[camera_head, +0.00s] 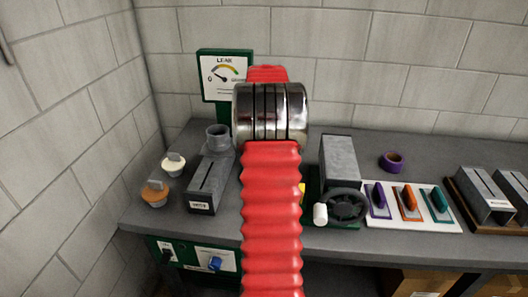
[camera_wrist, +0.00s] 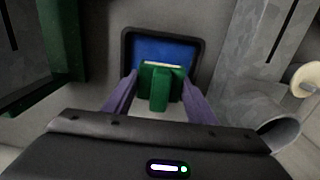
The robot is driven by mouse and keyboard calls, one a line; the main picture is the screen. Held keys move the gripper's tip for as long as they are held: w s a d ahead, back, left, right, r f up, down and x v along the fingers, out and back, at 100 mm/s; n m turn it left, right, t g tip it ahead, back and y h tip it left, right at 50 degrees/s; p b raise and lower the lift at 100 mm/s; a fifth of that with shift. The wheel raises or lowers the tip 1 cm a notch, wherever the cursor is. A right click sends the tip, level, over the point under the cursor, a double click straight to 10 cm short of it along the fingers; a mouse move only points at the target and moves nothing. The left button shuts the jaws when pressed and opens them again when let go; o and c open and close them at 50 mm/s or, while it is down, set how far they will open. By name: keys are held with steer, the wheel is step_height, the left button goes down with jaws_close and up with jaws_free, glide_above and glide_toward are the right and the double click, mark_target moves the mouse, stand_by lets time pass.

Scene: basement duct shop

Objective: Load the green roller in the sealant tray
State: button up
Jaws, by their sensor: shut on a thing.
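In the wrist view, my gripper (camera_wrist: 160,82) has its two purple fingers closed on the green roller (camera_wrist: 160,98), one on each side of its green body. A pale strip shows at the roller's far edge. The sealant tray (camera_wrist: 128,44), with a dark rim and blue inside, lies behind the roller in the picture. The roller overlaps the tray's near part; I cannot tell whether they touch. In the head view, my red arm hides the gripper, roller and tray.
The grey bench (camera_head: 290,236) carries a slotted metal duct (camera_head: 208,187), a leak gauge (camera_head: 224,76), a duct piece (camera_head: 340,163) beside a black handwheel (camera_head: 345,205), a purple ring (camera_head: 392,161), and a white board (camera_head: 452,222) of coloured tools. Orange (camera_head: 154,194) and white (camera_head: 173,166) caps sit left.

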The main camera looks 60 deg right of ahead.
steer(key=shift+f, duration=0.1)
steer(key=shift+f, duration=2.95)
steer(key=shift+f, duration=0.55)
stand_by(0.6)
steer(key=shift+r, duration=0.15)
steer(key=shift+r, duration=3.45)
steer(key=shift+w, duration=0.1)
